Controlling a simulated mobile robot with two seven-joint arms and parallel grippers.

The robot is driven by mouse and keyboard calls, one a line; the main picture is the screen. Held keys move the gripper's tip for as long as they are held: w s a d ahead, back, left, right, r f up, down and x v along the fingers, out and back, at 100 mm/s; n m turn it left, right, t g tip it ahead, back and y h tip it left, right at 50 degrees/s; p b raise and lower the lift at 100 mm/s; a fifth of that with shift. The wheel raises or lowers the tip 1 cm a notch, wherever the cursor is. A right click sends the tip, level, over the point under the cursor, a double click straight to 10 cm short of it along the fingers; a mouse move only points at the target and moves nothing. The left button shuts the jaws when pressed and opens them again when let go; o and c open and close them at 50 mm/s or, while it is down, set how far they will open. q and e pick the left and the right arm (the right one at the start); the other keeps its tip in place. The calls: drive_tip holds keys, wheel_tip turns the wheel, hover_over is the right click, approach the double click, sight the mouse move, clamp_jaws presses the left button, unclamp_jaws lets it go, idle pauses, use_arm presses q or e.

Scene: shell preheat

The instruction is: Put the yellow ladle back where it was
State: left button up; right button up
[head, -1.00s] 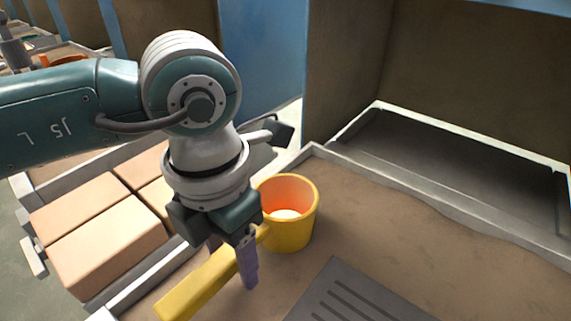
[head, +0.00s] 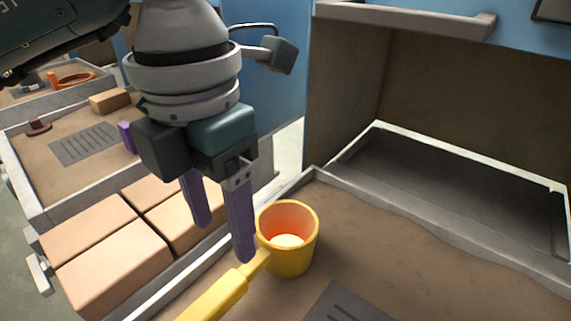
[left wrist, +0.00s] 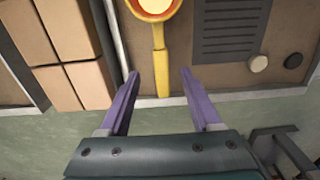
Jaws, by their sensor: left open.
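The yellow ladle (head: 291,258) stands on the brown bench top in the head view, its cup upright with an orange inside and something pale in it. Its handle (head: 218,296) points toward the lower left. My left gripper (head: 222,240) is open, its purple fingers above the handle and apart from it. In the left wrist view the handle (left wrist: 160,70) runs down between the open fingers (left wrist: 156,80), and the cup is cut off at the top edge. My right gripper is not in view.
Tan blocks (head: 110,262) fill a tray left of the ladle. A dark slotted plate (head: 345,303) lies in front of it. An open chamber with a grey-rimmed dark recess (head: 450,185) stands at the back right. Two round discs (left wrist: 259,64) lie right of the handle.

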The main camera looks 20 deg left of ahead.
use_arm(q)
drive_tip(key=s+d+r+m+g+h, duration=0.1)
drive_tip(key=s+d+r+h, duration=0.15)
drive_tip(key=d+h, duration=0.4)
drive_tip(key=s+d+r+h, duration=0.2)
drive_tip(key=d+r+h, duration=0.1)
drive_tip(key=d, duration=0.7)
drive_tip(key=w+d+r+n+t+h, duration=0.1)
drive_tip(key=w+r+n+t+h, duration=0.1)
drive_tip(key=r+n+t+h, duration=0.5)
drive_tip(key=w+d+r+n+t+h, duration=0.15)
drive_tip(key=r+h, duration=0.25)
drive_tip(key=r, duration=0.7)
drive_tip(key=w+a+r+n+t+y, duration=0.1)
drive_tip(key=w+a+n+t+y, duration=0.75)
drive_tip(key=n+t, duration=0.6)
drive_tip(key=a+f+n+g+y, duration=0.5)
drive_tip(key=a+f+n+y, duration=0.6)
drive_tip(key=a+n+y, duration=0.1)
drive_tip(key=s+a+f+n+g+y, duration=0.1)
drive_tip(key=s+a+f+n+g, duration=0.25)
drive_tip(key=s+f+g, duration=0.75)
drive_tip(key=s+f, duration=0.2)
drive_tip(key=s+f+g, duration=0.1)
drive_tip(key=s+f, duration=0.2)
drive_tip(key=s, duration=0.1)
drive_tip(key=s+f+g+h, duration=0.1)
drive_tip(key=s+f, duration=0.2)
drive_tip(key=shift+s+d+n, duration=0.25)
drive_tip(key=shift+s+d, duration=0.15)
